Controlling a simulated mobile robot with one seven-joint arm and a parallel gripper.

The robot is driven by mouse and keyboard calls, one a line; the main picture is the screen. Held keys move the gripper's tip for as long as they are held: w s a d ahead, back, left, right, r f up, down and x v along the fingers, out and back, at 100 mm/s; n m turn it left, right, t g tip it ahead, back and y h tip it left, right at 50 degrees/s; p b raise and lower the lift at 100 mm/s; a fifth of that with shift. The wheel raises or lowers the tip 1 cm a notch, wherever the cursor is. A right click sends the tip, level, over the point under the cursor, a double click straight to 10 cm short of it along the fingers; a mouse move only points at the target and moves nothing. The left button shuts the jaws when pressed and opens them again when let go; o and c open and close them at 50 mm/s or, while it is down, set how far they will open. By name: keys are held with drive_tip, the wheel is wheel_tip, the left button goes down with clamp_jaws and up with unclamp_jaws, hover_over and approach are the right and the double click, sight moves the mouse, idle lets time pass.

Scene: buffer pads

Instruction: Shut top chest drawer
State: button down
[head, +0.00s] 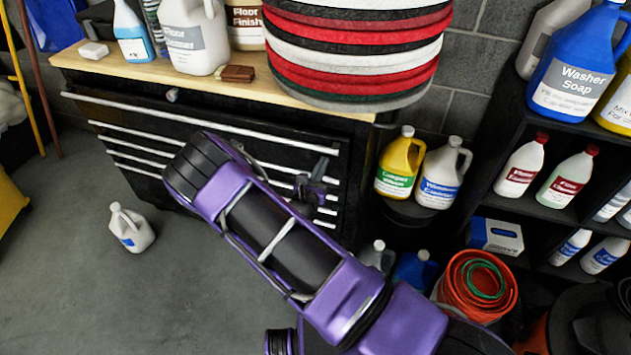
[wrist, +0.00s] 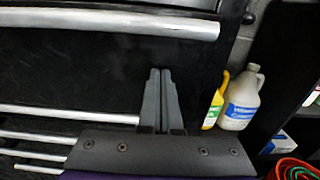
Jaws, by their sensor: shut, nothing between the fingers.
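The black tool chest (head: 150,180) with a wooden top stands against the wall, with several silver drawer handles across its front. The top drawer's long handle (head: 200,122) sits farther forward and left than the lower ones, so this drawer looks partly pulled out. In the wrist view that handle (wrist: 110,19) crosses the upper left. My gripper (head: 318,175) is in front of the chest's right side, below the top handle. In the wrist view its fingers (wrist: 160,72) are together and empty, pointing at the black front. My arm hides part of the lower drawers.
Bottles and a stack of round pads (head: 355,55) stand on the chest top. A yellow bottle (head: 400,163) and a grey bottle (head: 441,172) stand right of the chest, beside a shelf (head: 500,205). A white jug (head: 130,230) stands on the floor at left; floor around it is clear.

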sight(327, 155)
drive_tip(key=x, duration=0.3)
drive_tip(key=shift+w+d, duration=0.1)
drive_tip(key=shift+w, duration=0.1)
drive_tip(key=shift+w+d+r+b, duration=0.1)
drive_tip(key=shift+w+r+b, duration=0.05)
drive_tip(key=shift+w+b, duration=0.15)
drive_tip(key=shift+w+r, duration=0.1)
drive_tip(key=shift+r, duration=0.05)
